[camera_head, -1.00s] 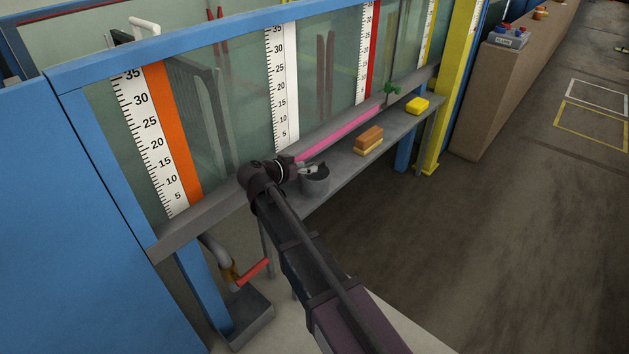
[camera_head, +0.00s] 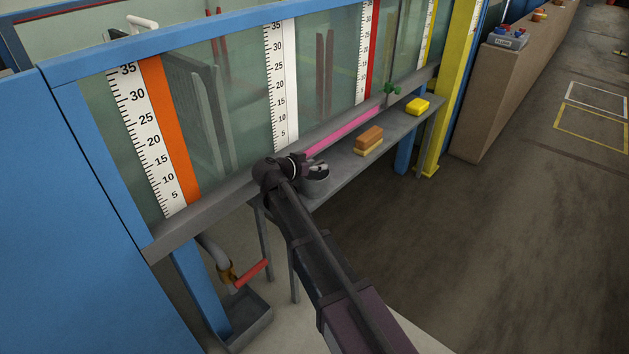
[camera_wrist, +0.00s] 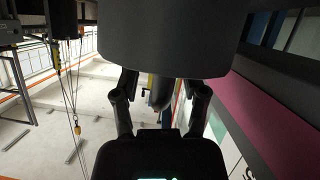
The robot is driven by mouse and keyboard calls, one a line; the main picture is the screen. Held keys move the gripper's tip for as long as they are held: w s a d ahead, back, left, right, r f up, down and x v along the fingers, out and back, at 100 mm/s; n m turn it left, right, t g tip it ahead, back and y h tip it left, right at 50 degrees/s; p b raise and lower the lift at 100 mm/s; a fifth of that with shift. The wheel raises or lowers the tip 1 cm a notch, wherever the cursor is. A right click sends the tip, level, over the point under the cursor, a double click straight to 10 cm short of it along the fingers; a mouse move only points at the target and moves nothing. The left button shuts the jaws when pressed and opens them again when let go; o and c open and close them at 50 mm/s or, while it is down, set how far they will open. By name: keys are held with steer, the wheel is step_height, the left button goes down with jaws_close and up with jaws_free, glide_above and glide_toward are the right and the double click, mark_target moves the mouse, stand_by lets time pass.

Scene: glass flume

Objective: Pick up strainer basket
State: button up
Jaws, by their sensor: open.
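The strainer basket (camera_head: 316,188) is a dark grey round tub standing on the narrow grey shelf in front of the glass flume. My gripper (camera_head: 317,168) is at its upper rim, reaching in from the left. In the wrist view the basket (camera_wrist: 165,45) fills the top middle as a large dark grey curved wall. My open gripper (camera_wrist: 160,88) has a finger on each side below it, with a small dark rounded part between them. I cannot tell whether the fingers touch that part. The basket's inside is mostly hidden.
A pink strip (camera_head: 343,131) runs along the glass behind. A blue post (camera_head: 405,150) and yellow post (camera_head: 447,110) stand farther right. Open floor lies in front.

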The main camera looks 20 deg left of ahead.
jaws_close()
steer(key=shift+r, duration=0.15)
stand_by(0.4)
step_height(320, 180, up, 3)
steer(key=p, duration=0.3)
steer(key=shift+r+p, duration=0.2)
steer(key=shift+p, duration=0.15)
steer(key=s+a, duration=0.2)
steer(key=s, duration=0.5)
steer(key=s+a+r+p, duration=0.1)
steer(key=s+a, duration=0.2)
steer(key=s, duration=0.5)
steer(key=shift+a+r, duration=0.15)
steer(key=shift+a, duration=0.05)
